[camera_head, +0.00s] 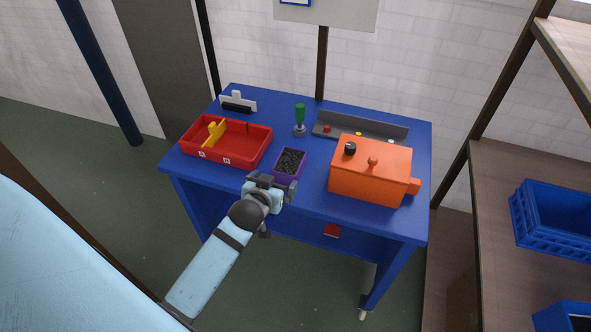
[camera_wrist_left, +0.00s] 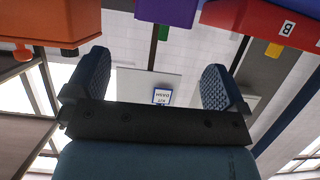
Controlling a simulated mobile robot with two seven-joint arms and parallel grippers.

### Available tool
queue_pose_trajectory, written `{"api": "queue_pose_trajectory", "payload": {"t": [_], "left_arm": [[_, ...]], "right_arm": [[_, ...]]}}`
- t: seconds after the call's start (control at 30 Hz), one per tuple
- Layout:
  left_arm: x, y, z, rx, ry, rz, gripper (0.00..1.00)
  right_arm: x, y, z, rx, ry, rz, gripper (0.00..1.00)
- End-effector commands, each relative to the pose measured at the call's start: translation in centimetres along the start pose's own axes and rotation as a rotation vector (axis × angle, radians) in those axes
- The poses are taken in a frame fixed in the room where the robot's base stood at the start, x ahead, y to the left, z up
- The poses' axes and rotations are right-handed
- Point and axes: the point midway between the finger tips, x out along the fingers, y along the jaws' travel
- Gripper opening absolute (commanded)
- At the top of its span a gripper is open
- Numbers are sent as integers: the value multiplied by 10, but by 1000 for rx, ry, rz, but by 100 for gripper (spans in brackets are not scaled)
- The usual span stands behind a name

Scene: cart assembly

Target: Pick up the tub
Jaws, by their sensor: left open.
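The tub (camera_head: 288,165) is a small purple box filled with dark small pieces. It stands on the blue cart top near the front edge, between the red tray and the orange box. My left gripper (camera_head: 272,184) is open and empty, just in front of the tub at the cart's front edge. In the left wrist view, the picture is upside down; the purple tub (camera_wrist_left: 168,11) shows at the top edge, beyond the gap between the spread fingers (camera_wrist_left: 158,82). My right gripper is not in view.
The red tray (camera_head: 262,138) with a yellow divider is left of the tub. The orange box (camera_head: 372,183) is right. A green-handled tool (camera_head: 300,117) stands behind, near a grey rack (camera_head: 358,124). A shelf with blue crates (camera_head: 552,216) is at the far right.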

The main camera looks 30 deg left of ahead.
Motion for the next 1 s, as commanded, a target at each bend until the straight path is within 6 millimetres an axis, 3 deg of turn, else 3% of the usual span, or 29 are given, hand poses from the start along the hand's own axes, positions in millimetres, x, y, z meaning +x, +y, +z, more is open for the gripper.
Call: {"api": "queue_pose_trajectory", "payload": {"t": [0.2,0.47,0.7,1.0], "left_arm": [[43,0,-1,2,1,1,100],[63,-1,-1,3,1,1,100],[98,-3,-2,4,0,1,100],[109,-2,-1,2,1,2,100]], "right_arm": [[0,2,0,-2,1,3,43],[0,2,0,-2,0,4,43],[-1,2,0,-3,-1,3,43],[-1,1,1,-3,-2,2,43]]}}
